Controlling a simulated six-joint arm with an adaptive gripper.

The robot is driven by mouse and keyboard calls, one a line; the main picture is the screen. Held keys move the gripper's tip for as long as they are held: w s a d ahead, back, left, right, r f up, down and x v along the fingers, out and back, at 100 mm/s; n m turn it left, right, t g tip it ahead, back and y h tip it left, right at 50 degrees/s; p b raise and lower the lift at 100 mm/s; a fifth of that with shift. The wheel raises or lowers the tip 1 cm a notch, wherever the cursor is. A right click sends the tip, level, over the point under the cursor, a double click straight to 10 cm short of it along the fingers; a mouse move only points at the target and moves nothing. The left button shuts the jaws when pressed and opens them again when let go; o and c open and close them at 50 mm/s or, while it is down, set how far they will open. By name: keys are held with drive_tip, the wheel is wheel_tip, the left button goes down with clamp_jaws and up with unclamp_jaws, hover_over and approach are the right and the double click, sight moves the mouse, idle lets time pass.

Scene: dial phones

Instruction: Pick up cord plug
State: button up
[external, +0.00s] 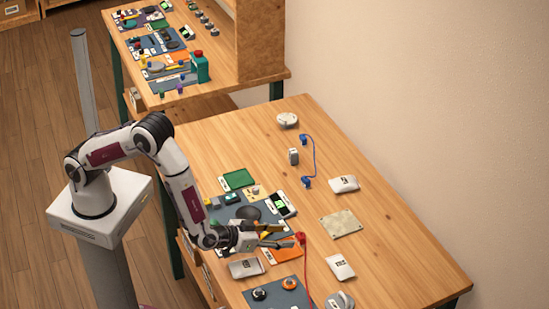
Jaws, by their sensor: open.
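A red cord plug (301,238) is at the upper end of a red cord (307,268) that runs down toward the front edge of the picture. A blue cord (314,155) lies farther back, with one blue plug (305,139) at its far end and another blue plug (307,182) at its near end. My gripper (281,236) is open, with its fingers pointing right toward the red plug, just left of it. I see nothing between the fingers. Whether a finger touches the red plug is too small to tell.
A beige plate (341,223) and white packets (340,267) lie to the right. The table's right side is mostly clear, beside a wall.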

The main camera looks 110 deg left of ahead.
sight(300, 235)
drive_tip(key=shift+s+a+f, duration=0.15)
drive_tip(key=shift+f, duration=0.05)
drive_tip(key=shift+a, duration=0.1)
drive_tip(key=shift+x, duration=1.25)
drive_tip(key=shift+x, duration=2.6)
drive_tip(key=shift+s, duration=0.1)
drive_tip(key=c, duration=1.2)
